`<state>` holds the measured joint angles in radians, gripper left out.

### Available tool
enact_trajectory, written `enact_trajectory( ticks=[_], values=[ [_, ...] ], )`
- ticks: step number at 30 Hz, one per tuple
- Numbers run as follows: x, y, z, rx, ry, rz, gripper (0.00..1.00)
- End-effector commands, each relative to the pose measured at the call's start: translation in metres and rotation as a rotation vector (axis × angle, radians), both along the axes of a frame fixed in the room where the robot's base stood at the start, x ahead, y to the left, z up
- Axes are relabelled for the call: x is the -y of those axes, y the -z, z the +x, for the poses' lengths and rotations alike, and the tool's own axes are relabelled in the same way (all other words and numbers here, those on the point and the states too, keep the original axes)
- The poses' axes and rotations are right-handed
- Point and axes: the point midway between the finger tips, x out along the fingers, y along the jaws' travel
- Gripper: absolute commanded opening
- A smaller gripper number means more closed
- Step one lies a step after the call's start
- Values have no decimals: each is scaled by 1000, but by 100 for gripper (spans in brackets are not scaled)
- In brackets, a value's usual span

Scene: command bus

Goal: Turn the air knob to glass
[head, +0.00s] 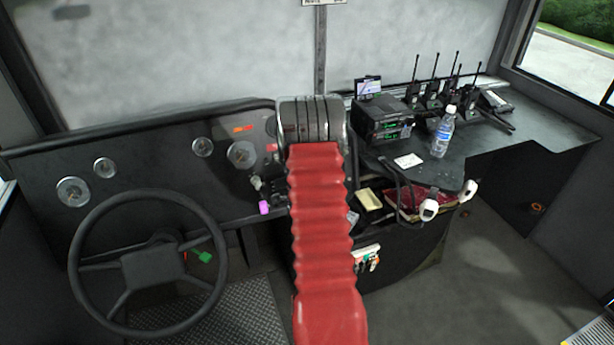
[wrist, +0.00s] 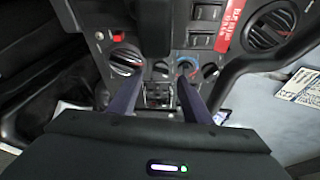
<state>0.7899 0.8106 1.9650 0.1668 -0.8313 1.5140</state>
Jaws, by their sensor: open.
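In the wrist view a dash panel shows several round knobs. A large black knob (wrist: 126,60) with red and white marks is at left, a knob with a blue ring (wrist: 187,68) is right of centre, and a smaller dark knob (wrist: 210,72) is beside it. I cannot read which one is the air knob or where it points. My gripper (wrist: 158,82) is open and empty, its two dark fingers reaching toward the panel. The left finger is just below the large knob; the right finger overlaps the blue-ringed knob. Contact cannot be told. In the head view my arm hides the fingers and these knobs.
A round air vent (wrist: 268,27), a red label (wrist: 237,25) and black switches (wrist: 198,40) are close by on the panel. In the head view the steering wheel (head: 152,268) is at left; a water bottle (head: 443,132) and radios (head: 382,122) stand on the right counter.

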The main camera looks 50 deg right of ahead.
Motion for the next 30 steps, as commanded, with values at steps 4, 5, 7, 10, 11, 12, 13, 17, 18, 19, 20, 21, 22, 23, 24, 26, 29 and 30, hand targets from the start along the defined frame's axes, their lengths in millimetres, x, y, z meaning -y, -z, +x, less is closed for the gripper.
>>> enact_trajectory(
  ticks=[4, 5, 7, 10, 11, 12, 13, 17, 18, 19, 20, 21, 22, 23, 24, 26, 29, 30],
  values=[
    [-14, -5, -4, -2, -1, 2, 45],
    [-15, -6, -4, -2, -1, 2, 45],
    [-18, -8, -5, -2, -1, 2, 45],
    [-21, -8, -6, -3, 0, 3, 45],
    [-21, -8, -6, -3, 0, 3, 45],
    [-21, -8, -6, -3, 0, 3, 45],
    [-21, -8, -6, -3, 0, 3, 45],
    [-21, -8, -6, -3, -1, 3, 45],
    [-21, -8, -6, -3, -1, 4, 45],
    [-21, -8, -6, -3, -1, 4, 45],
    [-21, -8, -6, -4, -2, 3, 45],
    [-22, -8, -6, -4, -2, 3, 45],
    [-22, -8, -6, -4, -2, 3, 45],
    [-22, -8, -6, -4, -3, 3, 45],
    [-22, -7, -6, -4, -3, 3, 45],
    [-22, -7, -5, -4, -3, 3, 45],
    [-22, -7, -5, -7, -4, 1, 45],
    [-22, -7, -5, -13, -7, -3, 45]
  ],
)
